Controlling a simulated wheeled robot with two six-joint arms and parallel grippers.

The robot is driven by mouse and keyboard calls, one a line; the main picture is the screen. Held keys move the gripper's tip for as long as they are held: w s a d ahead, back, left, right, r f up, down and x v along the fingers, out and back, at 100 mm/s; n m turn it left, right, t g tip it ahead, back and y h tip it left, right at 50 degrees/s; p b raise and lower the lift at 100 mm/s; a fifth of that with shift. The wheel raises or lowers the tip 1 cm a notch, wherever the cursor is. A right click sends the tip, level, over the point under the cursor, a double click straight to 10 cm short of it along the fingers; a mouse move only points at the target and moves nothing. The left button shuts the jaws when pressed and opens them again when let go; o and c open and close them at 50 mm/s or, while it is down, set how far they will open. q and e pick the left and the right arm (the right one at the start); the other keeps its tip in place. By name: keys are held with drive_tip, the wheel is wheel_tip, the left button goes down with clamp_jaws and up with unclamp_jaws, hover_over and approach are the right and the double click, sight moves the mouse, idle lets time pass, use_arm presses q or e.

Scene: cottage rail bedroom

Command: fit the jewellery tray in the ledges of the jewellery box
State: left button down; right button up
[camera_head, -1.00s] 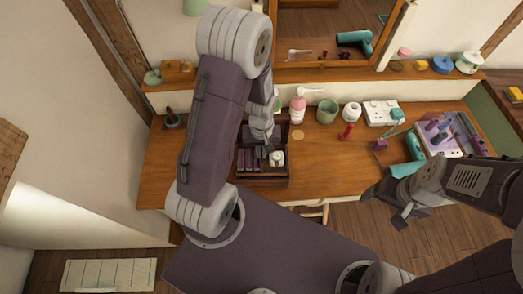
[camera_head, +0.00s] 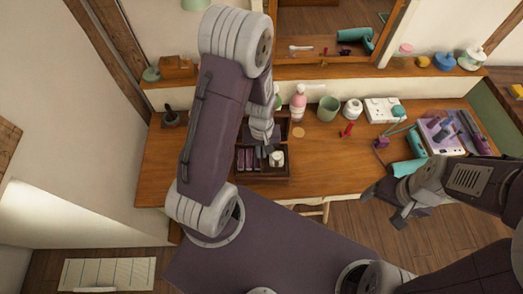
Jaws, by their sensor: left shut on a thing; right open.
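The dark wooden jewellery box (camera_head: 264,181) stands on the dressing table, left of centre, partly hidden behind my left arm. The jewellery tray (camera_head: 257,168), dark and divided, shows at the front part of the box, with dark purple pieces and a small white item in it. My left gripper (camera_head: 264,147) points down over the tray and is shut on it; the fingertips are small and partly hidden. I cannot tell whether the tray rests on the ledges. My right gripper (camera_head: 388,203) is open and empty, in front of the table's front edge at the right.
A pink bottle (camera_head: 298,103), a green cup (camera_head: 328,109) and a white jar (camera_head: 352,109) stand right of the box. The table front between box and dryer is clear.

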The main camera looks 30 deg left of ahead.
use_arm(q)
drive_tip(key=shift+f, duration=0.3)
idle(0.4)
drive_tip(key=shift+f+b, duration=0.3)
idle(0.4)
drive_tip(key=shift+f, duration=0.3)
drive_tip(key=c, duration=1.5)
unclamp_jaws()
wheel_tip(320, 180, up, 9)
drive_tip(key=shift+r+p, duration=0.1)
drive_tip(key=shift+p, duration=0.35)
